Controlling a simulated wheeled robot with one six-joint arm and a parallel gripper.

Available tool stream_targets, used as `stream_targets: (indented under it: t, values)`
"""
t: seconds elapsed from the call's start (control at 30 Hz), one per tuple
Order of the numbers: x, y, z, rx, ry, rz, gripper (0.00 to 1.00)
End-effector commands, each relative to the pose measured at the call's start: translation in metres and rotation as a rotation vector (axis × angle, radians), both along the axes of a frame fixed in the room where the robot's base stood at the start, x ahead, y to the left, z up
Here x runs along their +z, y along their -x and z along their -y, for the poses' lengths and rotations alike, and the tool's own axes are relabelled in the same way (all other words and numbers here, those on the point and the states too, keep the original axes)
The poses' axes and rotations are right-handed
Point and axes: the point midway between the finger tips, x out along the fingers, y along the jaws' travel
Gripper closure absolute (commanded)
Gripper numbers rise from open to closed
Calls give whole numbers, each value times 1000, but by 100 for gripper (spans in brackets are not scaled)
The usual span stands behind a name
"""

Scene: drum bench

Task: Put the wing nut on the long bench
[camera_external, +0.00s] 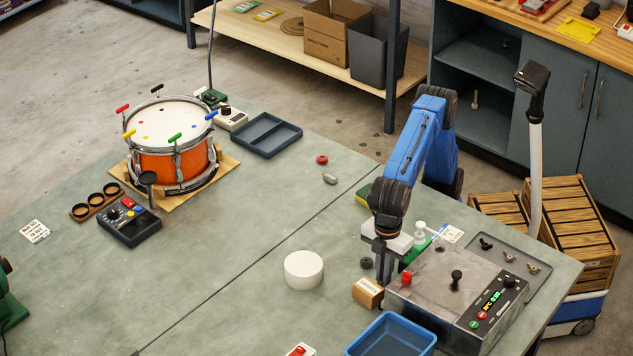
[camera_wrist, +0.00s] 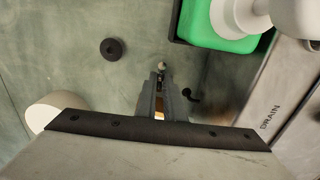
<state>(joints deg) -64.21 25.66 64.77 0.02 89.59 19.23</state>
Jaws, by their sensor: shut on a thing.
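My gripper (camera_external: 381,278) points down over the near right part of the grey-green bench (camera_external: 225,285), between the small cardboard box and the metal control box. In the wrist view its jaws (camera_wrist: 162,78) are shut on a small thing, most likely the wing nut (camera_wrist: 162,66). Only a small pale rounded end shows at the tips; the fingers hide the rest. I cannot tell whether it touches the surface below. Several other wing nuts, a dark one (camera_external: 486,243) and brownish ones (camera_external: 533,268) among them, lie on a grey tray (camera_external: 547,286) at the right.
The metal control box (camera_external: 425,283), the small cardboard box (camera_external: 367,293) and a white pump bottle (camera_external: 420,230) crowd my gripper. The bench's middle is mostly clear; the drum (camera_external: 172,155) stands farther left.

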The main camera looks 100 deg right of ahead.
Motion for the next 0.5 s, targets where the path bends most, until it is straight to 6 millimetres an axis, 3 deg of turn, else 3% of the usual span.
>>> stream_targets:
  t: [0.1,0.2,0.5]
  values:
    - [-2,0,0,0,1,-1,100]
    - [-2,0,0,0,0,0,73]
    - [-2,0,0,0,0,0,73]
